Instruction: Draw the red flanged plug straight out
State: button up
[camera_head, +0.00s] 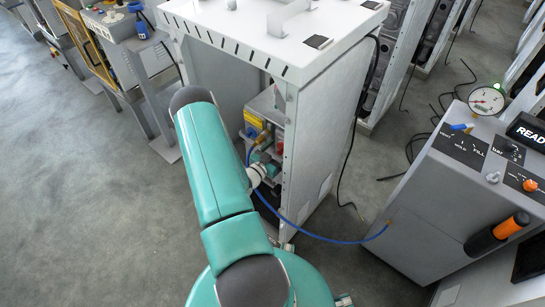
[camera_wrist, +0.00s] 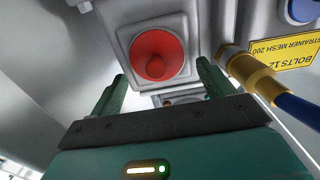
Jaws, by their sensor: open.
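The red flanged plug (camera_wrist: 157,54) shows in the wrist view, seated in a square pale grey housing (camera_wrist: 126,35). Its round knob faces the camera, with the wider red flange behind it. My gripper (camera_wrist: 161,72) is open, with one green finger to the lower left and one to the lower right of the plug. Nothing is between the fingers, and whether they overlap the plug in depth I cannot tell. In the head view my arm reaches into the white frame (camera_head: 270,45), and my gripper (camera_head: 264,160) is small and partly hidden there.
A brass fitting with a blue hose (camera_wrist: 255,78) sits close to the right finger, beside a yellow label (camera_wrist: 283,52). In the head view the blue hose (camera_head: 330,239) runs to a grey console (camera_head: 440,205) at right. Frame posts flank my arm.

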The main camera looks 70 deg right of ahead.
jog(key=shift+d, duration=0.15)
jog(key=c, duration=0.5)
jog(key=o, duration=0.5)
